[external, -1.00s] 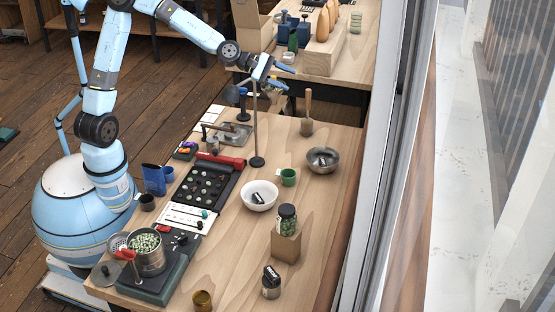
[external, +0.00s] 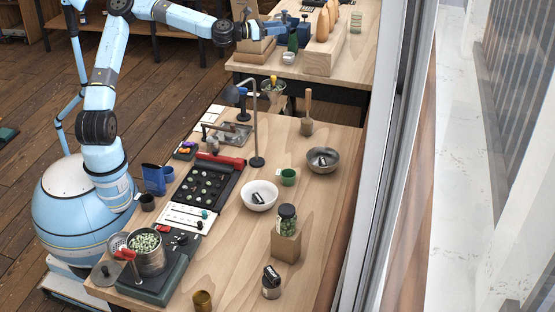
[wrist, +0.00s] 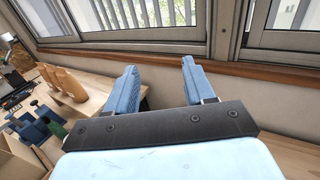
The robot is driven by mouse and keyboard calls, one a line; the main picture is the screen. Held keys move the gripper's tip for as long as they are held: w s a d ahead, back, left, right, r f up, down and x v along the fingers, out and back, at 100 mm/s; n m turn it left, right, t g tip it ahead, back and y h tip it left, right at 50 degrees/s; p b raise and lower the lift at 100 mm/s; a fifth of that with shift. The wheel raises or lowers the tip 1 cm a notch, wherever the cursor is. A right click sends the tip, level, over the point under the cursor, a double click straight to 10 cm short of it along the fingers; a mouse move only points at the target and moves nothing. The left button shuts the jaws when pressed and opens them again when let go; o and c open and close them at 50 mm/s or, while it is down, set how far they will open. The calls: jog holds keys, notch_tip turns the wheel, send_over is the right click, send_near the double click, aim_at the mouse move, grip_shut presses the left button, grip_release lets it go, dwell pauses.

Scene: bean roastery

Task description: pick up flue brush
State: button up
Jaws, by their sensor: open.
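I cannot tell for sure which thing is the flue brush. A brown piece with an upright wooden handle (external: 307,113) stands on the near table and looks brush-like. A dark green pointed piece (external: 293,42) stands on the far table and could also be a brush; a green piece also shows in the wrist view (wrist: 57,129). My gripper (external: 284,28) reaches above the left part of the far table, close to the green piece in the picture. In the wrist view my gripper (wrist: 159,68) has its blue fingers apart with nothing between them.
The far table holds a wooden block with tan upright pieces (external: 325,60) and a cardboard box (external: 250,46). The near table holds a lamp-like stand (external: 255,130), a white bowl (external: 258,207) and a metal bowl (external: 336,166). A window wall (wrist: 125,45) lies ahead.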

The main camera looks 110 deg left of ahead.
send_near(308, 109)
jog(key=s+r, duration=0.3)
jog(key=x, duration=1.3)
jog(key=shift+d, duration=0.15)
grip_shut()
